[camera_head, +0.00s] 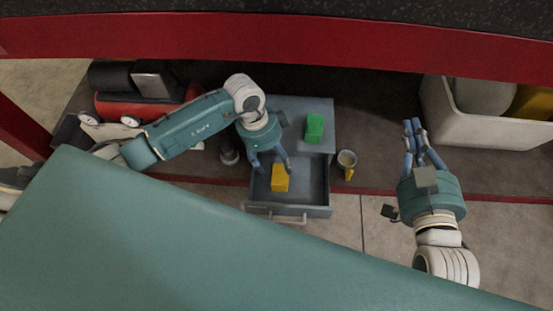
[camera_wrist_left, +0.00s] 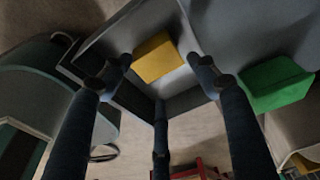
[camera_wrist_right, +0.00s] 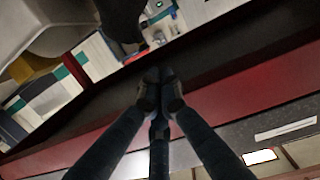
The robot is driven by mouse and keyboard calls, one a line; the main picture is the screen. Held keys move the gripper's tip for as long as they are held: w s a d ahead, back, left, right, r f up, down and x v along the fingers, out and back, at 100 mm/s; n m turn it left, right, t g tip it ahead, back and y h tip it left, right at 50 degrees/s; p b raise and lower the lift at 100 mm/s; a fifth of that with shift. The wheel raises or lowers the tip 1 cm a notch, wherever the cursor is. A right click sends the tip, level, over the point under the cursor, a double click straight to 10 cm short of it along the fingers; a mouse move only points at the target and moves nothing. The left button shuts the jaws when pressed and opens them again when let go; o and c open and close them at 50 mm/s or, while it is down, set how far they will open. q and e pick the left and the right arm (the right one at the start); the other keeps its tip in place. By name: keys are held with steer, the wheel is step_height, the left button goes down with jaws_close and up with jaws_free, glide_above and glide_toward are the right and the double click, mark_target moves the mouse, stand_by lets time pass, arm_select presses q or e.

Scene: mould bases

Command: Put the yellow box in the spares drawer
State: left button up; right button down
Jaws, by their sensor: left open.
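The yellow box (camera_head: 280,178) lies inside the open drawer (camera_head: 313,182) of a small grey unit, with no finger visibly closed on it. My left gripper (camera_head: 271,162) is over the drawer, its fingers spread open just above and behind the box. In the left wrist view the yellow box (camera_wrist_left: 157,57) shows between the spread fingers, with a gap on both sides. Whether any finger touches it is unclear. My right gripper (camera_head: 413,127) is off to the right, away from the drawer; in its wrist view its fingertips (camera_wrist_right: 159,82) are together with nothing between them.
A green box (camera_head: 314,127) sits on top of the grey unit. A white bin (camera_head: 470,130) is at the far right. Red machinery (camera_head: 115,110) stands at the left. A red beam (camera_head: 270,45) crosses above.

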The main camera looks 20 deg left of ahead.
steer(key=shift+s+d+f+g+h, duration=0.1)
steer(key=shift+s+d+f+g, duration=0.15)
steer(key=shift+f, duration=0.25)
steer(key=shift+s+d+f+g+h, duration=0.15)
steer(key=shift+f+g, duration=0.15)
steer(key=shift+f, duration=0.25)
steer(key=shift+s+d+f+g+h, duration=0.1)
steer(key=shift+s+d+f+g, duration=0.15)
steer(key=shift+f, duration=0.25)
